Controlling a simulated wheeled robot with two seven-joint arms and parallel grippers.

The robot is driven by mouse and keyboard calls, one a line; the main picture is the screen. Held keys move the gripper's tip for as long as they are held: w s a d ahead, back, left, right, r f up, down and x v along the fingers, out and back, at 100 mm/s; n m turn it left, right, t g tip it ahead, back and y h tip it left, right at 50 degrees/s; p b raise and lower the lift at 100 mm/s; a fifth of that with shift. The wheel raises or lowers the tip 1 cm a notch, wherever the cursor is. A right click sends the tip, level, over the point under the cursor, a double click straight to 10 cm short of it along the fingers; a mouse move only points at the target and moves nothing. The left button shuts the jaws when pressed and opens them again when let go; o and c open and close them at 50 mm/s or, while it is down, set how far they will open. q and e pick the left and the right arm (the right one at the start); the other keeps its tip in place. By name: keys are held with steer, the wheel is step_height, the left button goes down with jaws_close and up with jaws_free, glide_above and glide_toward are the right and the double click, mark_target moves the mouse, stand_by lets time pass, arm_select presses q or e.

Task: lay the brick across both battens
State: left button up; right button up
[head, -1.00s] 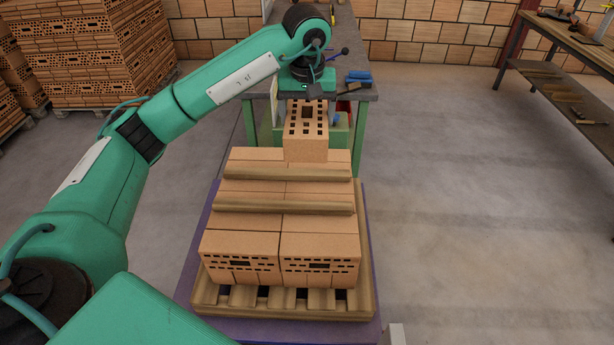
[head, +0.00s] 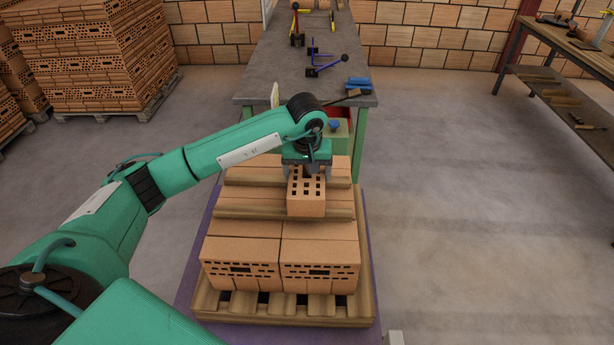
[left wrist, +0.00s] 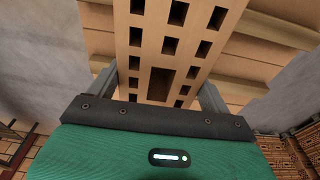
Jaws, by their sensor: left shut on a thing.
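My left gripper (head: 307,165) is shut on a perforated orange brick (head: 306,196), with its holed face turned up toward the head camera. In the left wrist view the brick (left wrist: 168,40) sits between the two fingers (left wrist: 160,95). Two wooden battens lie across the stacked bricks on the pallet: the near batten (head: 250,213) and the far batten (head: 250,177). The brick is over the right part of the battens and hides part of both. I cannot tell whether it touches them. My right gripper is not in view.
The stacked bricks (head: 241,250) stand on a wooden pallet (head: 285,307) on a purple base (head: 194,265). A grey workbench (head: 390,60) with tools is behind. A tall brick stack (head: 90,60) stands at the left, another bench (head: 560,50) at the right. The floor between is clear.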

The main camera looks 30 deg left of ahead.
arm_select(q)
steer(key=shift+f, duration=0.7)
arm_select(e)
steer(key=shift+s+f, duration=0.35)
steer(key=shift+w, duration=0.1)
arm_select(q)
steer(key=o, duration=1.6)
steer(key=shift+f, duration=0.15)
steer(key=shift+o, duration=0.5)
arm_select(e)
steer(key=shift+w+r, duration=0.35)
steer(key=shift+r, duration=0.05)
